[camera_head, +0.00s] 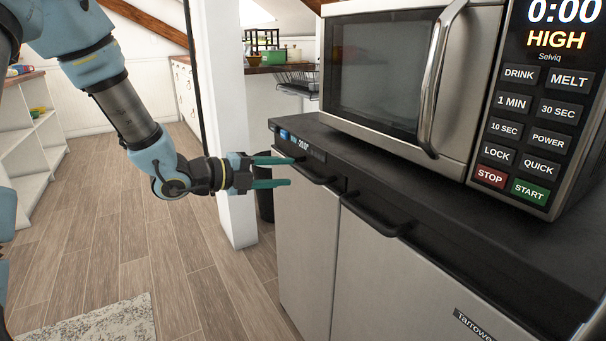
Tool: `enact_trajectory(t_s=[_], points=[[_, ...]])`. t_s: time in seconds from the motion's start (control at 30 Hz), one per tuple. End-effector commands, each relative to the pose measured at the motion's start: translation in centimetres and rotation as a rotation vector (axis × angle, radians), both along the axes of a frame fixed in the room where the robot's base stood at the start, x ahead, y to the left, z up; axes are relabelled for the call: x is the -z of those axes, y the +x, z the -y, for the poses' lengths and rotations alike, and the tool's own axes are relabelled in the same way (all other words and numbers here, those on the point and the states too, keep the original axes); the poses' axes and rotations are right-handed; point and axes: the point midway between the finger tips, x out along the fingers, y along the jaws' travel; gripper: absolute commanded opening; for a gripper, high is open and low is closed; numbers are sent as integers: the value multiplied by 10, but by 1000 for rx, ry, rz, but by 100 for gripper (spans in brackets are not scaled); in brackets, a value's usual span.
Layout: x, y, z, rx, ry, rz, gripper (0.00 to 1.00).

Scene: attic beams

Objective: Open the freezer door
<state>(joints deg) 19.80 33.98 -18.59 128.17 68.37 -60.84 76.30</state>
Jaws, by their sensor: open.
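A low unit with two pale grey doors and a black top stands at right. A small lit display (300,141) sits above its left door (305,245); it seems to read about -20, so this looks like the freezer door. The left door is shut and has a black bar handle (318,178) at its top. The right door (395,285) is also shut, with its own black handle (375,222). My gripper (290,171) is open, its two teal fingers one above the other, pointing right. Fingertips are at the handle's left end; contact cannot be told.
A steel microwave (400,85) stands on the black top (450,215). A white post (228,120) rises behind my gripper, with a dark bin (265,205) beside it. White shelves (30,150) stand at left. A pale rug (95,320) lies on the wood floor, otherwise clear.

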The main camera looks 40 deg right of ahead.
Motion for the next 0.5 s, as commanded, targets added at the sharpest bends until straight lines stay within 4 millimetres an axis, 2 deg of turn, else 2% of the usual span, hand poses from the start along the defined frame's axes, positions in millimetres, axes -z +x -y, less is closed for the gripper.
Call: enact_trajectory(t_s=[0.1, 0.23, 0.5], points=[[5, -4, 23, 2, -1, -2, 48], [9, -5, 42, 1, 0, -1, 48], [12, -7, 58, -2, 1, -1, 48]])
